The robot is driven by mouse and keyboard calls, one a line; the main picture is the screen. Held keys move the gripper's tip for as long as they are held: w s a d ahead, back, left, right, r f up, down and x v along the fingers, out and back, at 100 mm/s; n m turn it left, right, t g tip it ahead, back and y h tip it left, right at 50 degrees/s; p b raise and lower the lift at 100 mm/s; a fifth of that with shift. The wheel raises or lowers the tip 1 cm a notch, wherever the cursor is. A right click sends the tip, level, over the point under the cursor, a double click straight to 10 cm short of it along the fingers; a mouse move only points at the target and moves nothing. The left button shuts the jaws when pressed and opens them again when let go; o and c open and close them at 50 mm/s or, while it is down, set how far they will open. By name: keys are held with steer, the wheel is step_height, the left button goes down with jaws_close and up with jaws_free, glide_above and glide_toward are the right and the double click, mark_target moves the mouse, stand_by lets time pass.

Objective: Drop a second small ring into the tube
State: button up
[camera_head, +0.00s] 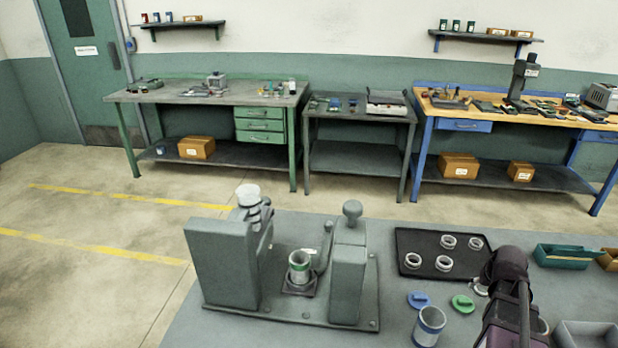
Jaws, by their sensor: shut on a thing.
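My gripper (488,284) is at the lower right, seen from behind, at the near right corner of the dark tray (418,240). It is shut on a pale small ring (480,290), mostly hidden by my wrist. Several more pale rings lie flat on the tray, one of them at its near left (412,261). A pale tube with a green band (299,268) stands upright in the grey grinder fixture (222,270), left of my gripper. Another pale tube with a blue band (429,325) stands on the table in front of the tray. The inside of each tube is not clear.
A teal bin (573,256) and a grey bin (588,333) are at the right. The fixture's tall posts flank the green-banded tube.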

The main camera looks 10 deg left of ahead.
steer(key=w+d+r+p, duration=0.1)
steer(key=w+r+p, duration=0.4)
steer(key=r+p, duration=0.4)
steer(key=w+d+r+p, duration=0.1)
steer(key=w+r+p, duration=0.4)
steer(key=r+p, duration=0.4)
steer(key=w+d+r+n+p, duration=0.1)
steer(key=w+r+p, duration=0.4)
steer(key=r+p, duration=0.5)
steer(key=shift+d+r, duration=0.45)
steer(key=shift+r, duration=0.05)
steer(key=shift+a, duration=0.1)
